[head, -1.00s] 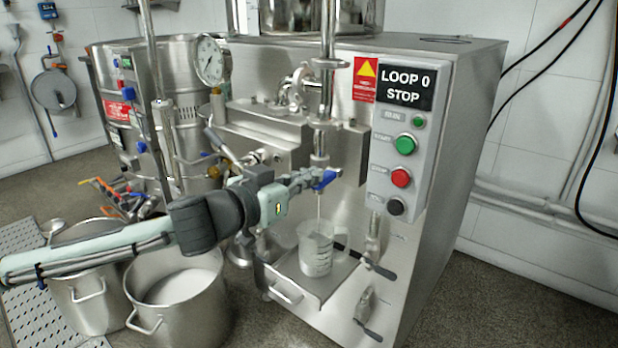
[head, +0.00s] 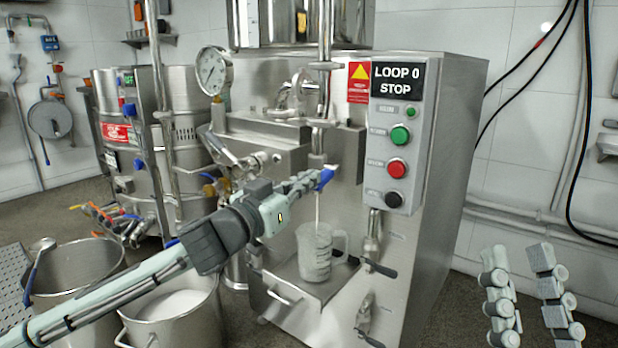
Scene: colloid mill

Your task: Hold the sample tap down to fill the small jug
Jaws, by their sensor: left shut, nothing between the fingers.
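The small jug (head: 313,254), clear with a handle on its right, stands upright on the metal shelf (head: 290,293) at the front of the mill. The sample tap's blue lever (head: 326,178) is above it. A thin white stream (head: 317,208) falls from the tap into the jug; the fill level is hard to tell. My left gripper (head: 318,183) is shut and empty, its fingertips at the blue lever and seeming to touch it. The fingers hide part of the tap. My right gripper (head: 519,256) is open and empty at the lower right, away from the mill.
The control panel (head: 396,140) reads "LOOP 0 STOP". A pot of white liquid (head: 180,305) and another pot with a ladle (head: 75,270) stand on the floor at left. Black valve handles (head: 378,267) stick out right of the jug. Floor space is clear at right.

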